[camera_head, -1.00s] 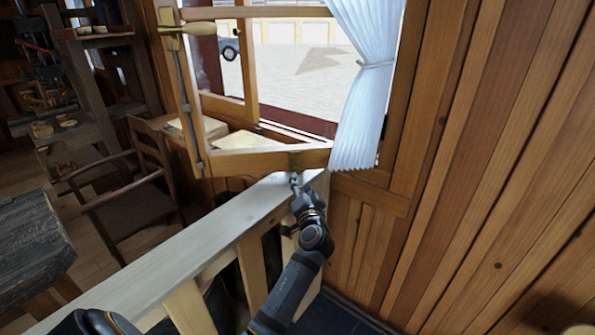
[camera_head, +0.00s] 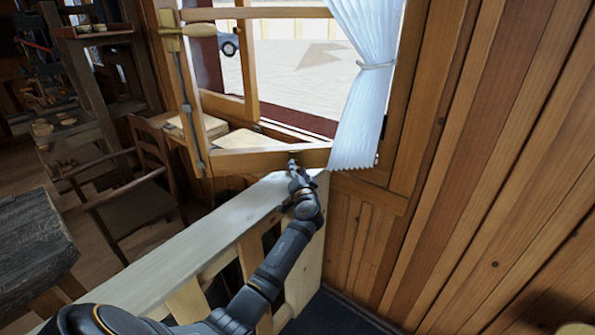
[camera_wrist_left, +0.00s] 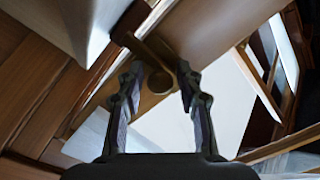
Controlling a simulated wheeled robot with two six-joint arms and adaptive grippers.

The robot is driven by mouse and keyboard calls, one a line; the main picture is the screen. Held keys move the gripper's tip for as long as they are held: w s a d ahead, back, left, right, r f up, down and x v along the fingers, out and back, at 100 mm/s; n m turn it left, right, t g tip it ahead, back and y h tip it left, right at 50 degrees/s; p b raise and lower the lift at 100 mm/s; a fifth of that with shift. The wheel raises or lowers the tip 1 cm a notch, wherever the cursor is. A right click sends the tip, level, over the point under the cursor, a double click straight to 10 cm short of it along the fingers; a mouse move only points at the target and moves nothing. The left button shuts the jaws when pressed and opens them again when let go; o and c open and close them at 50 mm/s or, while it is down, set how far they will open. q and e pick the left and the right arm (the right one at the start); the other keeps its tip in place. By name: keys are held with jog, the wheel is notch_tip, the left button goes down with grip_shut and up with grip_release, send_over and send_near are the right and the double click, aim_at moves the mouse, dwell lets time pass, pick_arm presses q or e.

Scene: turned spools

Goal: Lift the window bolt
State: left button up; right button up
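The window bolt (camera_wrist_left: 159,78) is a small brown-bronze fitting with a bar and a rounded part in the left wrist view. It lies at the bottom rail of the open window sash (camera_head: 258,161); in the head view my gripper mostly covers it. My left gripper (camera_head: 294,168) reaches up to that rail from below. In the left wrist view my left gripper (camera_wrist_left: 160,72) is open, its two fingers on either side of the bolt, with visible gaps. Whether a finger touches it I cannot tell. My right gripper is not in view.
A pale wooden railing (camera_head: 190,240) runs under my left arm. A white curtain (camera_head: 362,90) hangs just right of the bolt, beside the plank wall (camera_head: 480,170). A long rod with a wooden handle (camera_head: 188,30) is on the sash's left. A chair (camera_head: 135,205) stands left.

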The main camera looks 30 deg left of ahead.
pick_arm(q)
grip_shut()
notch_tip(320, 180, up, 3)
jog(key=shift+f+p, duration=0.15)
jog(key=shift+p, duration=0.35)
jog(key=o, duration=0.7)
grip_release()
